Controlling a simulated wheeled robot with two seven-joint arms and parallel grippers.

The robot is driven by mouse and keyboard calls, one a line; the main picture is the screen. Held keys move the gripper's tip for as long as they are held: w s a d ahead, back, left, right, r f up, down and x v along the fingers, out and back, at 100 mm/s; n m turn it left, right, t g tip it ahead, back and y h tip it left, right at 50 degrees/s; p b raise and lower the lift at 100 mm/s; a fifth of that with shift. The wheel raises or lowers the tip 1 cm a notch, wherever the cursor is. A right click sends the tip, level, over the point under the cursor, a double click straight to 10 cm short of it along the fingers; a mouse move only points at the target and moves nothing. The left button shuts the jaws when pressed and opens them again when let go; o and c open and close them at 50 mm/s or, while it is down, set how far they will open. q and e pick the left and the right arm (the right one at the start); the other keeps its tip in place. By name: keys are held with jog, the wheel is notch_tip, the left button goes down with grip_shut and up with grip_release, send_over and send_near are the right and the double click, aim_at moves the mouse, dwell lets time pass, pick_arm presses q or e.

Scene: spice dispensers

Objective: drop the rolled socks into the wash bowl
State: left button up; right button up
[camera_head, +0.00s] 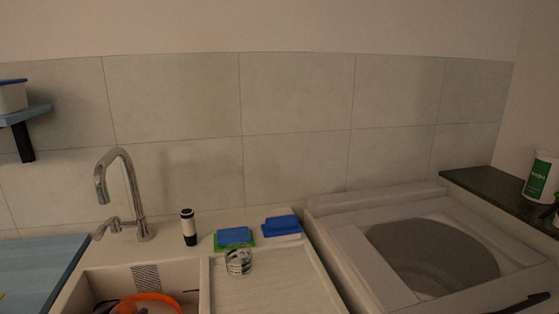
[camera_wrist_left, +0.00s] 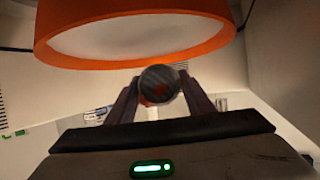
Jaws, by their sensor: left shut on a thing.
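The orange wash bowl (camera_head: 160,297) sits in the sink at the bottom edge of the head view, partly cut off. In the left wrist view the bowl (camera_wrist_left: 215,32) fills the top, with its orange rim and pale inside close to the gripper. My left gripper (camera_wrist_left: 160,92) is shut on the rolled socks (camera_wrist_left: 156,80), a dark grey round roll with reddish patches. The socks appear just beside the bowl's rim in that view; I cannot tell whether they are over it. My right gripper is not in view.
A chrome faucet (camera_head: 130,190) stands behind the sink. A black-and-white bottle (camera_head: 188,228), blue-and-green sponges (camera_head: 234,237) and a clear glass (camera_head: 238,262) stand around the drainboard (camera_head: 275,285). An open washing machine (camera_head: 350,206) is at right; a blue counter (camera_head: 40,265) is at left.

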aim_at(121, 307)
pick_arm(q)
jog(key=o, duration=1.1)
notch_tip(121, 307, up, 10)
jog(key=shift+r+p, duration=0.1)
jog(key=shift+p, duration=1.05)
